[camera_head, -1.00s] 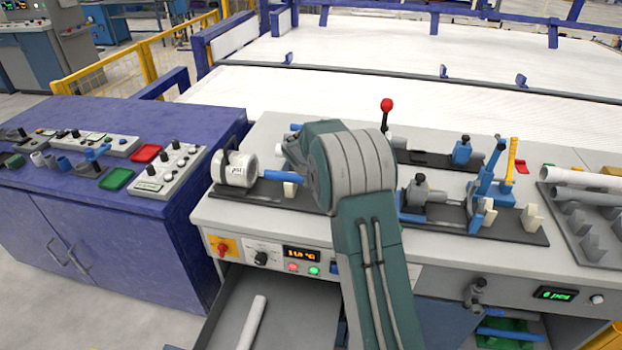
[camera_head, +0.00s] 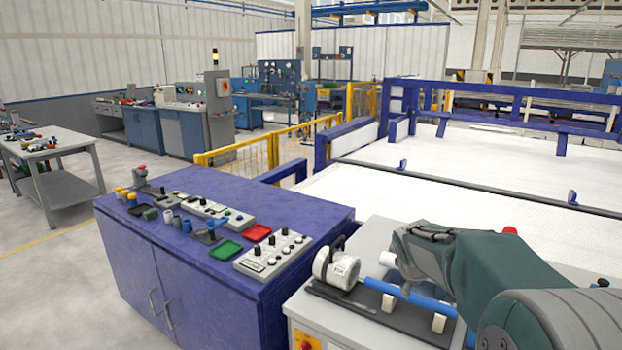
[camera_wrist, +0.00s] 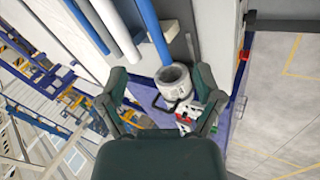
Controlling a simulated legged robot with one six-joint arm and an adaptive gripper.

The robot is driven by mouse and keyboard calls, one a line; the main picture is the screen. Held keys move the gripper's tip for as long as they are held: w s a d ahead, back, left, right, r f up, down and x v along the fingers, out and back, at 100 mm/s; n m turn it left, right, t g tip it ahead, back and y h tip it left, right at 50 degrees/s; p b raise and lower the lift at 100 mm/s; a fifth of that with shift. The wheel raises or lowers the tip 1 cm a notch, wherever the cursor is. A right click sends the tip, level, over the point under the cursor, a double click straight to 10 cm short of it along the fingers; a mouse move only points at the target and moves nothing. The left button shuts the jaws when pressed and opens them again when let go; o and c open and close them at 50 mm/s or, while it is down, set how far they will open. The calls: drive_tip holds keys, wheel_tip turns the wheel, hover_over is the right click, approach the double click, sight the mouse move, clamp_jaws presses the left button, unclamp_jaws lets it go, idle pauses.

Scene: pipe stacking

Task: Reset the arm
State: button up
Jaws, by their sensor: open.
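My gripper (camera_wrist: 161,80) shows in the wrist view with its two dark green fingers spread apart and nothing held between them. A white cylindrical fitting (camera_wrist: 172,80) and the end of a blue pipe (camera_wrist: 149,25) appear beyond the gap between the fingers. In the head view my arm reaches in from the lower right, over the grey bench. The same white fitting (camera_head: 338,266) stands at the bench's left end, with the blue pipe (camera_head: 421,299) lying on a dark rack to its right. My fingers cannot be made out clearly in the head view.
A purple cabinet (camera_head: 225,285) stands left of the bench, with control boxes, a green tray (camera_head: 226,250) and a red tray (camera_head: 257,233) on top. A blue-framed white platform (camera_head: 470,190) lies behind. Open floor is at far left.

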drive_tip(key=s+a+r+m+y, duration=0.1)
drive_tip(key=s+a+r+m, duration=0.15)
drive_tip(key=s, duration=0.45)
drive_tip(key=s+a+r+m, duration=0.1)
drive_tip(key=s+a+r, duration=0.15)
drive_tip(key=s, duration=0.45)
drive_tip(key=s+a+m+y, duration=0.1)
drive_tip(key=s+a+m, duration=0.1)
drive_tip(key=s, duration=0.7)
drive_tip(key=s+a+f+m+y, duration=0.1)
drive_tip(key=s+a+m, duration=0.1)
drive_tip(key=s, duration=0.6)
drive_tip(key=shift+s, duration=0.4)
drive_tip(key=shift+f+m, duration=0.1)
drive_tip(key=shift+m, duration=0.15)
